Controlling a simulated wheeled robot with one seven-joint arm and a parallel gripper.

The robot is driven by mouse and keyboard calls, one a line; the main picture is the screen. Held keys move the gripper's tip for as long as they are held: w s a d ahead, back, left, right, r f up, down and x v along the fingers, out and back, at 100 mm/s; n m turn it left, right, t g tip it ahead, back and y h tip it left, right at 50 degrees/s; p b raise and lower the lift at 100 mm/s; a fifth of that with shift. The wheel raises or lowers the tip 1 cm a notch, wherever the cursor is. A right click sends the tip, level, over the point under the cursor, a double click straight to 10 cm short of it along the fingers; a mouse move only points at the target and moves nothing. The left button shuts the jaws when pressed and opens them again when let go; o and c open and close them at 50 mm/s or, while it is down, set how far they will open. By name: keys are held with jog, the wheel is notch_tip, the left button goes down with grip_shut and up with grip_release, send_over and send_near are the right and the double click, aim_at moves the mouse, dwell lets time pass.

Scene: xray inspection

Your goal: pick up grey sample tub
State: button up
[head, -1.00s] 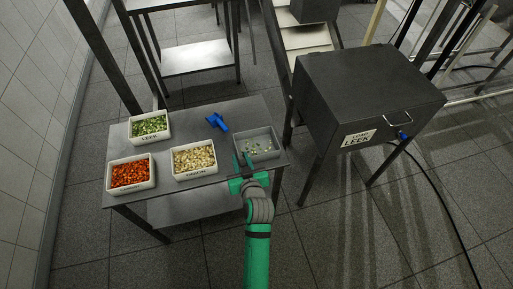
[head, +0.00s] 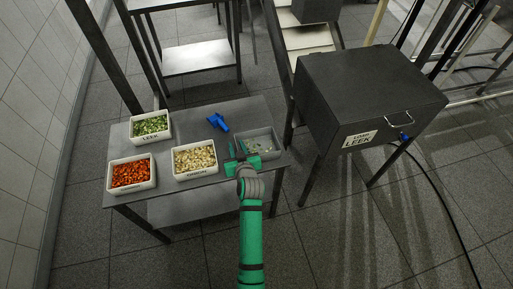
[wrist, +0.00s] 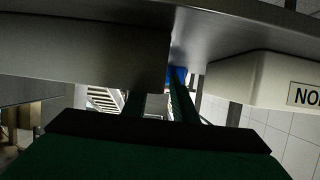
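The grey sample tub (head: 271,134) stands on the right end of the steel table in the head view, with a few pale and green bits inside. In the wrist view its plain grey wall (wrist: 80,55) fills the upper left. My gripper (head: 238,151) is at the tub's near left corner, beside the onion tub. Its two dark green fingers show apart in the wrist view (wrist: 158,103), close to the end of the grey wall. I cannot tell whether the wall lies between them. Nothing is visibly held.
The white onion tub (head: 195,174) is close on the left. Carrot (head: 131,187) and leek (head: 150,137) tubs stand farther left. A blue object (head: 217,121) lies behind. A dark machine labelled leek (head: 370,90) stands right of the table (head: 235,111).

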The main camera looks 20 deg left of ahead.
jog(key=shift+d, duration=0.1)
grip_shut()
jog(key=shift+r, duration=0.1)
